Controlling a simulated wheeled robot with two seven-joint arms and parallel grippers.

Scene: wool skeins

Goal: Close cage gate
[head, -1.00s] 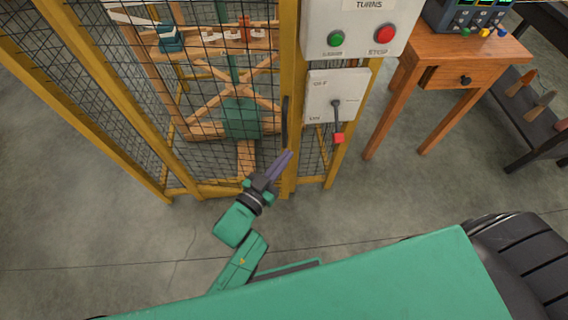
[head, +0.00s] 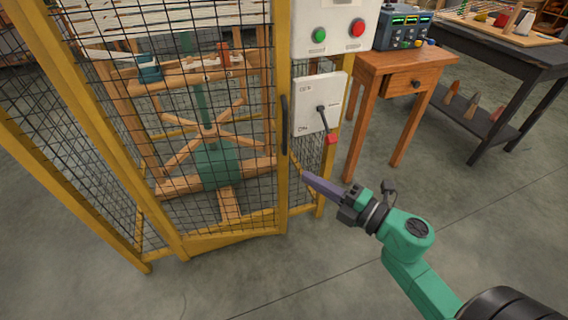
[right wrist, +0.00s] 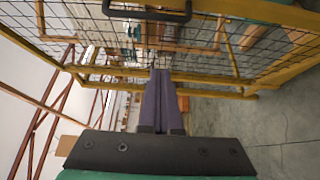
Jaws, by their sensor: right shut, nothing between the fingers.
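The cage gate (head: 283,190) is a yellow frame with black wire mesh, left of the switch panel in the head view. Its upright black handle (head: 284,125) is on the gate's right-hand post; it also shows at the top of the right wrist view (right wrist: 147,14). The gate's lower rail lies at an angle to the cage base, so it looks slightly ajar, but I cannot be sure. My right gripper (head: 307,178) is shut and empty, its purple fingers pointing at the cage, below and right of the handle, apparently apart from it. My left gripper is out of view.
A white switch box (head: 318,100) with a red-tipped lever is on the cage's right post, below a panel with green and red buttons (head: 357,28). A wooden side table (head: 400,68) stands to the right. The floor in front is clear.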

